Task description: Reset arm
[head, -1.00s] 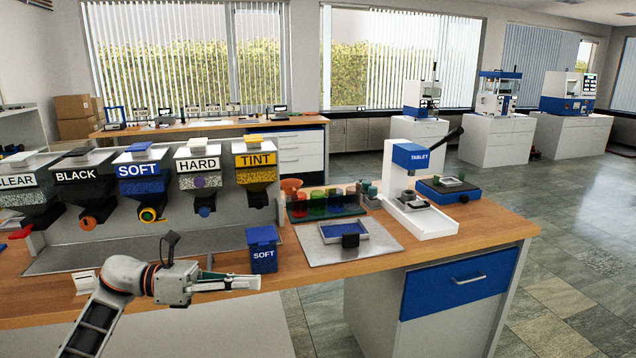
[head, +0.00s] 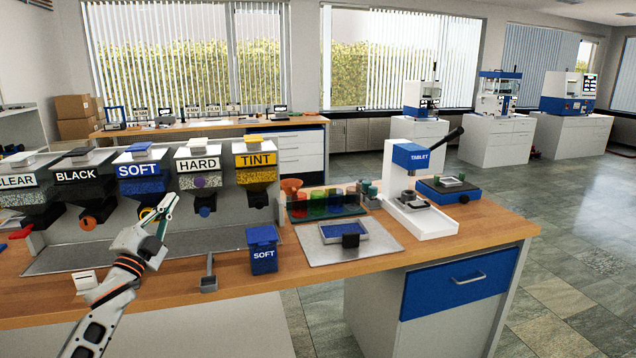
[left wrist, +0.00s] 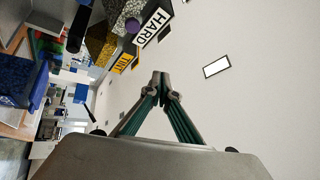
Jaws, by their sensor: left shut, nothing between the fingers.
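My left arm comes in from the lower left in the head view. Its gripper (head: 167,209) points up and stands in front of the SOFT hopper (head: 140,172), covering part of its round outlet. In the left wrist view the green-sided fingers (left wrist: 159,82) meet at their tips with nothing between them. The gripper is above the bench, apart from the blue SOFT bin (head: 263,250) to its right. My right gripper is not in view.
A small grey scoop-like tool (head: 209,275) stands near the bench's front edge. Further right are a metal tray (head: 385,245), coloured cups (head: 318,203) and the TABLET press (head: 411,157). The HARD hopper (head: 198,166) hangs beside the gripper.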

